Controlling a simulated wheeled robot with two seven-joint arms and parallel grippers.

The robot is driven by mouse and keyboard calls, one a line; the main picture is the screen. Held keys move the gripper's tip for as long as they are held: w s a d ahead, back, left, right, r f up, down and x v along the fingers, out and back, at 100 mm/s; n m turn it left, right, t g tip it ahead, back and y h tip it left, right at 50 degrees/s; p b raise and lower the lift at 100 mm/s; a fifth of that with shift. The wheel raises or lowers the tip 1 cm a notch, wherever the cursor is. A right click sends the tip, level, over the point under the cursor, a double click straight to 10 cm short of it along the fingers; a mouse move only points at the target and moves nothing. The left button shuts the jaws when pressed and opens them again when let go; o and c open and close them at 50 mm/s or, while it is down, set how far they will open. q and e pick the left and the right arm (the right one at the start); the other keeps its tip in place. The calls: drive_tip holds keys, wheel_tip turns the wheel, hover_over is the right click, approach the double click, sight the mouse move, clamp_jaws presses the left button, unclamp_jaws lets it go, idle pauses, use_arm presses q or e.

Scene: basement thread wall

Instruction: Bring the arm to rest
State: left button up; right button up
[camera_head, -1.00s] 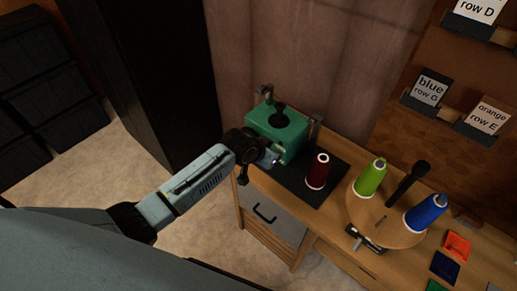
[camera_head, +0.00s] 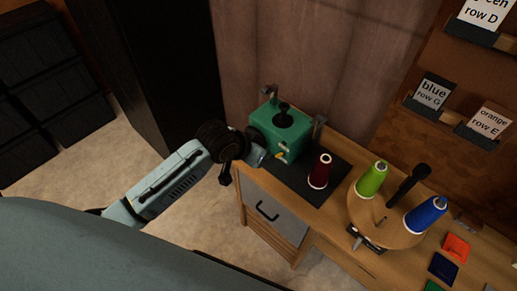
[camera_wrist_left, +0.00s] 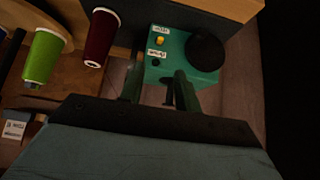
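My left arm comes in from the left in the head view. Its gripper (camera_head: 257,156) is just left of the green box-shaped machine (camera_head: 287,131), at the table's left end. In the left wrist view the two fingers (camera_wrist_left: 158,90) stand apart with nothing held between them. The machine (camera_wrist_left: 176,62) shows beyond them, with a yellow button, small white labels and a black round part. In the head view I cannot tell whether a fingertip touches the machine. My right gripper is not in view.
A dark red spool (camera_head: 320,171) stands on a black mat (camera_head: 298,183). Green (camera_head: 371,180) and blue (camera_head: 425,214) spools stand on a round wooden stand (camera_head: 374,229). Coloured squares lie at right. A tall black cabinet (camera_head: 150,80) stands behind my arm. The floor (camera_head: 90,165) at left is clear.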

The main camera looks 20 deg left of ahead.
use_arm(q)
drive_tip(key=s+a+f+n+g+y+b, duration=0.15)
drive_tip(key=s+f, duration=0.25)
drive_tip(key=f, duration=0.6)
drive_tip(key=s+a+f+b, duration=0.2)
drive_tip(key=s+f, duration=0.1)
drive_tip(key=f, duration=0.6)
drive_tip(key=s+a+f+g+b, duration=0.15)
drive_tip(key=s+f, duration=0.25)
drive_tip(key=f, duration=0.6)
drive_tip(key=s+f+g+b, duration=0.1)
drive_tip(key=s+f, duration=0.5)
drive_tip(key=s, duration=0.4)
drive_tip(key=s+a+f+g+b, duration=0.1)
drive_tip(key=s+f, duration=0.6)
drive_tip(key=s, duration=0.4)
drive_tip(key=s+f+g+y+b, duration=0.1)
drive_tip(key=s+f+b, duration=0.1)
drive_tip(key=s+f, duration=0.4)
drive_tip(key=s, duration=0.5)
drive_tip(key=shift+a+f, duration=0.2)
drive_tip(key=shift+a, duration=0.1)
drive_tip(key=shift+o, duration=0.5)
drive_tip(key=shift+w, duration=0.1)
